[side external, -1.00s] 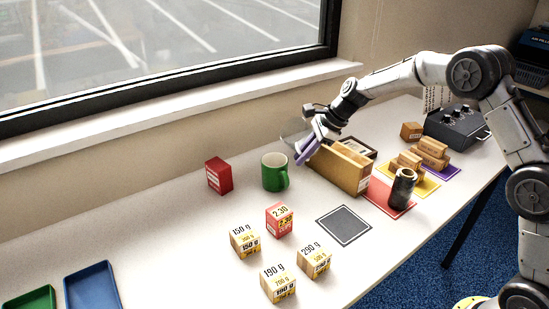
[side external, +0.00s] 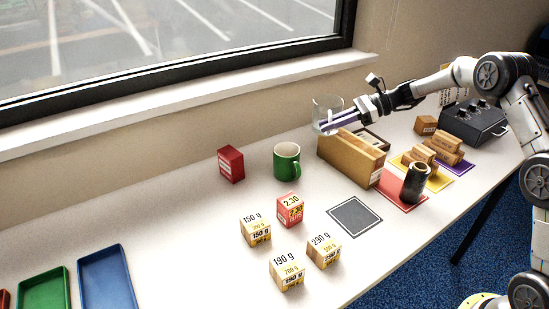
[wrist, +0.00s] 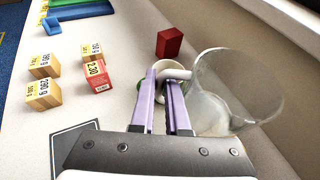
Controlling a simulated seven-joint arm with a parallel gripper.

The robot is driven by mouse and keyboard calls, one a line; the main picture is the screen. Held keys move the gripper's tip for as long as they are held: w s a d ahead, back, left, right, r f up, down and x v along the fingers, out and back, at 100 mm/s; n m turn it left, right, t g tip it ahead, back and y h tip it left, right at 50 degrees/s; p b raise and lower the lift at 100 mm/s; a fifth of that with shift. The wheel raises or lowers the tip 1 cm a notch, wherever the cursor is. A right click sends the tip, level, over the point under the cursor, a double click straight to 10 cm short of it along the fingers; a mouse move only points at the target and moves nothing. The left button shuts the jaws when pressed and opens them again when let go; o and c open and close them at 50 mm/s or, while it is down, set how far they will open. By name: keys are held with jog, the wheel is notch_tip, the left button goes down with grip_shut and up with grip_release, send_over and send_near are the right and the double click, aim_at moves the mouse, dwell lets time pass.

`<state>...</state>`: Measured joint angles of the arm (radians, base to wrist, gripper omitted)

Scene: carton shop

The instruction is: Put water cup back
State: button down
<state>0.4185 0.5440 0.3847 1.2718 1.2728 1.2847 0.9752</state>
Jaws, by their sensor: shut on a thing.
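The water cup (side external: 327,108) is a clear glass one, near the window wall behind the tan carton in the side view. It looks about upright; I cannot tell whether its base touches the table. In the wrist view the cup (wrist: 243,90) is just right of my fingers, large and close. My gripper (side external: 334,124), with purple fingers, is shut on the cup, apparently at its handle side. In the wrist view the fingertips (wrist: 162,78) overlap a pale loop and the green mug behind.
A green mug (side external: 286,162) and a red box (side external: 231,164) stand left of the tan carton (side external: 350,158). Several labelled weight cubes (side external: 256,231) stand in front. A dark square mat (side external: 354,216) is bare. A black cylinder (side external: 416,183) stands on the red mat.

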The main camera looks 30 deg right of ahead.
jog(key=s+a+n+g+y, duration=0.1)
jog(key=s+a+n+g, duration=0.15)
jog(key=a, duration=0.75)
jog(key=s+a+n+g+y, duration=0.1)
jog(key=s+a, duration=0.2)
jog(key=a, duration=0.7)
jog(key=s+a+n+g, duration=0.3)
jog(key=s+a+g, duration=0.1)
jog(key=s+a, duration=1.15)
jog(key=shift+g+h, duration=0.25)
jog(key=shift+h, duration=0.05)
jog(key=w+a+f, duration=0.6)
jog(key=w+a, duration=0.1)
jog(key=w+a+f, duration=0.3)
jog(key=w+a, duration=0.1)
jog(key=shift+w+a+f, duration=0.1)
jog(key=shift+a+f, duration=0.1)
jog(key=shift+a, duration=0.05)
jog(key=shift+f, duration=1.5)
jog(key=shift+f, duration=0.1)
